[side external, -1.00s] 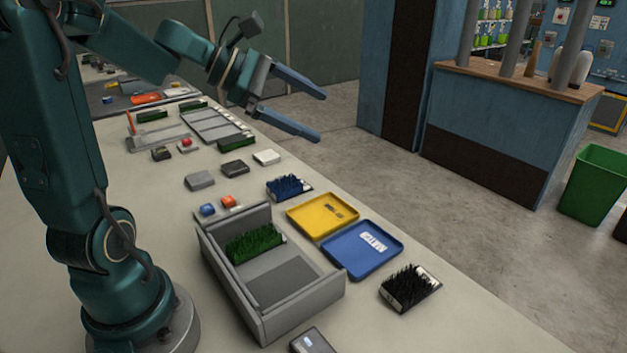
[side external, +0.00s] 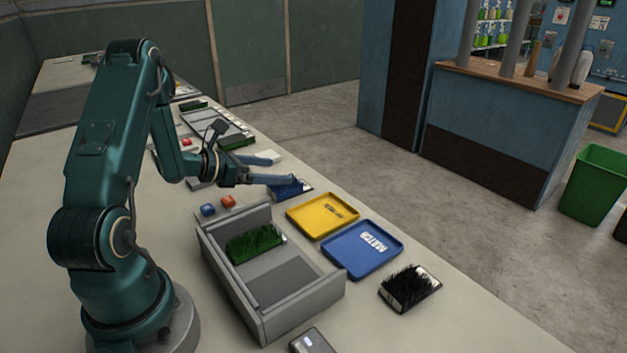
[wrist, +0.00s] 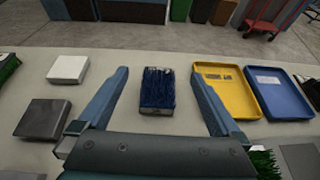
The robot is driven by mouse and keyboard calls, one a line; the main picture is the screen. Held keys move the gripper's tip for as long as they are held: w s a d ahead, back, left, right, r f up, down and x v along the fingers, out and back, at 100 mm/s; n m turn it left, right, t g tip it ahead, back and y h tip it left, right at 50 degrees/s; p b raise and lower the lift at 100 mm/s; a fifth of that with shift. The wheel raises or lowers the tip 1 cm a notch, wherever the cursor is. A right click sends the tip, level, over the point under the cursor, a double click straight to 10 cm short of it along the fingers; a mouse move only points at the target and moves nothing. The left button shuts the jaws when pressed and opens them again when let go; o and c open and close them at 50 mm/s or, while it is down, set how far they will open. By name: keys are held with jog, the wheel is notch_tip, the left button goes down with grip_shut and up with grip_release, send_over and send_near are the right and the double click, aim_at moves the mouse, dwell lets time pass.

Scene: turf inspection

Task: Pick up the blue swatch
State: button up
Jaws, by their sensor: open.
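The blue swatch (wrist: 158,89) is a small block of dark blue turf with a pale label end, lying flat on the table. In the wrist view it sits between and beyond the fingers of my gripper (wrist: 158,92), nearer the middle than either finger, with gaps on both sides. In the side view the blue swatch (side external: 290,188) is partly hidden behind a finger. My gripper (side external: 283,168) is open and empty, low over the table by the swatch. I cannot tell whether the fingertips are level with it.
A yellow tray (side external: 293,219) and a blue tray (side external: 329,255) lie to the right of the swatch. A grey box (side external: 215,255) holds a green swatch (side external: 254,243). A black swatch (side external: 409,287) lies in front. White (wrist: 68,69) and grey (wrist: 43,117) blocks are left in the wrist view.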

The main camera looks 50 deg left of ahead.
notch_tip(320, 180, down, 2)
jog(key=shift+f, duration=0.2)
jog(key=shift+w+f, duration=0.15)
jog(key=shift+f, duration=0.05)
jog(key=shift+x, duration=2.4)
jog(key=c, duration=1.3)
jog(key=shift+r, duration=0.1)
jog(key=shift+c, duration=0.2)
